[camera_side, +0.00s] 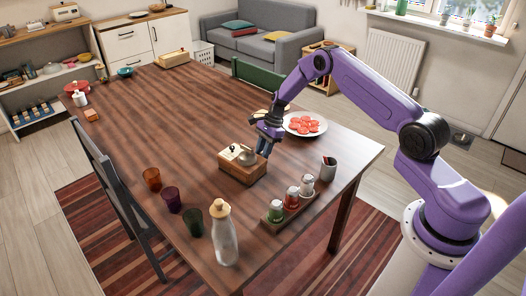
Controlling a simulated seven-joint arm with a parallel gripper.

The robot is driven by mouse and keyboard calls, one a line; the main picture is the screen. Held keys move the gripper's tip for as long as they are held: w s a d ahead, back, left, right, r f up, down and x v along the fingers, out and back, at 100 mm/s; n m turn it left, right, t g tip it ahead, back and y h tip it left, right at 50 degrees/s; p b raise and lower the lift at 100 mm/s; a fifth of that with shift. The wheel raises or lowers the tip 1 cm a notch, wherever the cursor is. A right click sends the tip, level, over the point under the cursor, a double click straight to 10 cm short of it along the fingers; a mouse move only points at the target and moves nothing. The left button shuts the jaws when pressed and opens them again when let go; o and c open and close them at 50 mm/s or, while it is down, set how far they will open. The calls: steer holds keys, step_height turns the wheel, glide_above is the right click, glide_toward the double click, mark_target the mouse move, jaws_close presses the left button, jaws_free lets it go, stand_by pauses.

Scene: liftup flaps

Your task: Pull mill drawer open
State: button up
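The mill (238,172) is a small wooden box with a pale top and a metal dome. It sits upright on the striped wooden table (185,130), near the middle of its right half. I cannot make out the edges or the knob of its drawer at this size. My gripper (264,150) points down just behind and right of the mill, close to its top right corner. I cannot tell whether it touches the mill. The finger gap is too small and dark to judge, and I see nothing held.
A plate of red slices (304,124) lies behind my gripper. A wooden tray (272,221) with jars and a dark cup (328,169) stand to the right front. A glass bottle (224,240) and several coloured glasses (171,199) stand in front. The table left of the mill is clear.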

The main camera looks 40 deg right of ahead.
jaws_close()
steer(key=shift+w+d, duration=0.15)
steer(key=shift+d, duration=1.1)
steer(key=shift+w+d, duration=0.1)
steer(key=shift+d, duration=1.1)
jaws_free()
steer(key=w+v, duration=0.1)
steer(key=v, duration=1.6)
steer(key=shift+s+r, duration=0.25)
steer(key=shift+s, duration=0.2)
